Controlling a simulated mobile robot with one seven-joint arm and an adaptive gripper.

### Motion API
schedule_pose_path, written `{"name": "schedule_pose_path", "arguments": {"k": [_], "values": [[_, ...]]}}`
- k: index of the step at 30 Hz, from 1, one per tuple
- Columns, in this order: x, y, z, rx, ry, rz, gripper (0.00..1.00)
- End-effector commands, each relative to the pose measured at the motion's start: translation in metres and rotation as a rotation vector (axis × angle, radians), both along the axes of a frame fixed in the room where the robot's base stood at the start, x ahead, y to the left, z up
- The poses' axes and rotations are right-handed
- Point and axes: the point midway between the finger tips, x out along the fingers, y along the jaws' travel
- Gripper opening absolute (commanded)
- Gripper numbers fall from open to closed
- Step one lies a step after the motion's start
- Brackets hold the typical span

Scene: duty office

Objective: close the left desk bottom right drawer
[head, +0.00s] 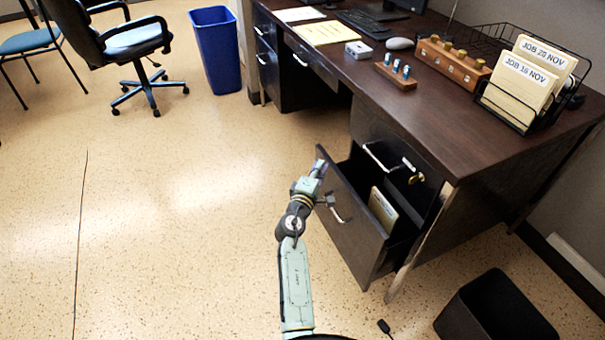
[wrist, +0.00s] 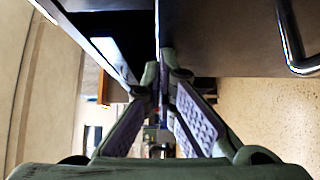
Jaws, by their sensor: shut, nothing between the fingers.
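The bottom right drawer (head: 345,231) of the desk stands pulled well out, its dark front facing the open floor. Its metal handle (head: 338,208) shows beside my arm and also at the upper right of the wrist view (wrist: 288,40). A few folders (head: 383,209) stand inside the drawer. My gripper (head: 319,168) is shut and empty at the far end of the drawer front, near its top edge. In the wrist view, the fingertips (wrist: 164,74) are close to that edge; I cannot tell whether they touch it.
The drawer above (head: 395,160) appears shut, with keys in its lock. A black bin (head: 495,312) stands at the lower right. A blue bin (head: 215,50) and an office chair (head: 135,40) are farther back.

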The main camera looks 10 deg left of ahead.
Motion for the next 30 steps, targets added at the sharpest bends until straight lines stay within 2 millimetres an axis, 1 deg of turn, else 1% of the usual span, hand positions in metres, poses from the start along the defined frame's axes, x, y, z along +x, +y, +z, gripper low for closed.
{"name": "schedule_pose_path", "arguments": {"k": [1, 6, 15, 21, 25, 30], "values": [[0.006, -0.011, 0.0, 0.001, 0.001, -0.007, 0.0], [0.024, -0.038, 0.0, 0.0, 0.0, -0.007, 0.0], [0.051, -0.078, 0.001, 0.0, 0.0, -0.005, 0.0], [0.063, -0.095, 0.0, 0.0, 0.001, -0.004, 0.0], [0.068, -0.101, 0.0, 0.0, 0.0, -0.003, 0.0], [0.07, -0.105, 0.0, -0.001, 0.001, -0.003, 0.0]]}}
